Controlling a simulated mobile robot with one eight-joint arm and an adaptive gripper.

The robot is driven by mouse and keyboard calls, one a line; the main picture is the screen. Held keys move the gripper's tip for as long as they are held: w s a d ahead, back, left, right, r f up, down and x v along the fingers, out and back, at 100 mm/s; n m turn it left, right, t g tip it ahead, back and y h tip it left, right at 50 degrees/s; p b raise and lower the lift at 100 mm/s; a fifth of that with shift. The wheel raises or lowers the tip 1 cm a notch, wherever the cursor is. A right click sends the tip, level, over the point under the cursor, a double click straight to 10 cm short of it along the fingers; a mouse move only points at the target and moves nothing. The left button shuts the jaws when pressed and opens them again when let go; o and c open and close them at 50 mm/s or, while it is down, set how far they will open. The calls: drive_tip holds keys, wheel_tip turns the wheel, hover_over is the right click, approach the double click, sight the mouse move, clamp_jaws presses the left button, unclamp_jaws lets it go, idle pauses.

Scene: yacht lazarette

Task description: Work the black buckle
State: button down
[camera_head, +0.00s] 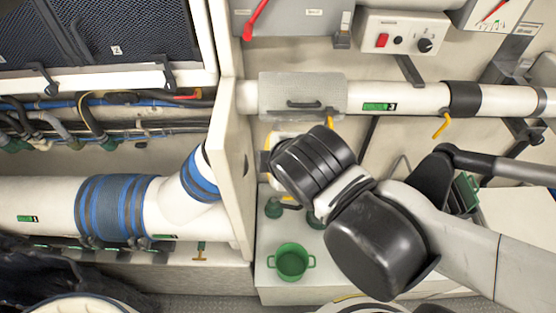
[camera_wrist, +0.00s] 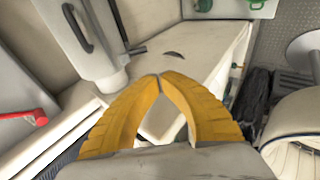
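A black handle-shaped part, which looks like the black buckle (camera_head: 303,104), sits on a grey ribbed sleeve (camera_head: 275,92) around the white pipe in the head view. In the wrist view, a similar black loop (camera_wrist: 77,28) lies on a pale grey surface at the upper left, apart from my fingers. My gripper (camera_wrist: 160,76) shows two yellow fingers whose tips meet, with nothing seen held between them. In the head view my black wrist hides most of the gripper, just below and right of the sleeve.
A white control box (camera_head: 400,35) with a red switch is above the pipe. A white upright panel (camera_head: 232,165) stands left of my wrist. A green pot (camera_head: 291,261) is on the bench below. A red lever (camera_wrist: 25,116) is at the left in the wrist view.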

drive_tip(key=p+v, duration=0.1)
drive_tip(key=v, duration=0.4)
drive_tip(key=shift+s, duration=0.2)
drive_tip(key=c, duration=1.7)
unclamp_jaws()
drive_tip(key=shift+w+d, duration=0.15)
drive_tip(key=shift+o, duration=1.2)
drive_tip(key=w+m, duration=0.1)
drive_tip(key=m, duration=0.1)
drive_tip(key=w+m+g+p, duration=0.1)
drive_tip(key=m, duration=0.2)
drive_tip(key=w+r+m, duration=0.1)
drive_tip(key=w+m, duration=0.1)
drive_tip(key=shift+d+m+g+h, duration=0.2)
drive_tip(key=shift+m+g+h, duration=0.1)
drive_tip(key=shift+h, duration=0.1)
drive_tip(key=w+f+m, duration=0.3)
drive_tip(key=w+a+f+m+g+p, duration=0.1)
drive_tip(key=w+f+m, duration=0.2)
drive_tip(key=f, duration=0.1)
drive_tip(key=w+f+m+g, duration=0.1)
drive_tip(key=w+f+m, duration=0.2)
drive_tip(key=shift+w+a+f+m, duration=0.3)
drive_tip(key=shift+w+f+m, duration=0.1)
